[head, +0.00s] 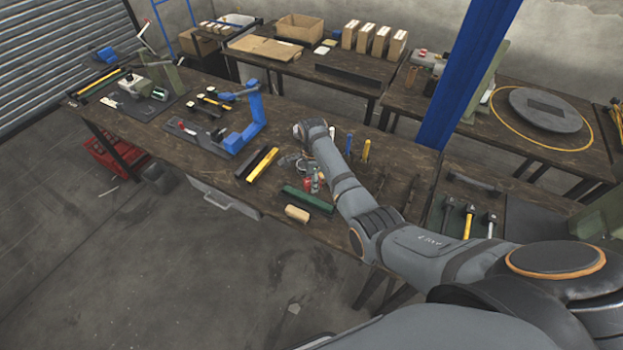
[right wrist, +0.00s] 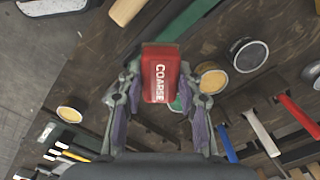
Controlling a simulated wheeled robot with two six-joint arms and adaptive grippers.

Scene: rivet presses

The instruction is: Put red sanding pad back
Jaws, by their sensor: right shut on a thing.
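The red sanding pad (right wrist: 160,75), a red block lettered COARSE, is between the two fingers of my right gripper (right wrist: 162,88) in the right wrist view. The fingers are shut on its sides and hold it above the dark wooden bench (right wrist: 100,75). My left gripper is not in view.
A green bar (head: 307,200) and a tan block (head: 297,213) lie at the bench's front edge.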

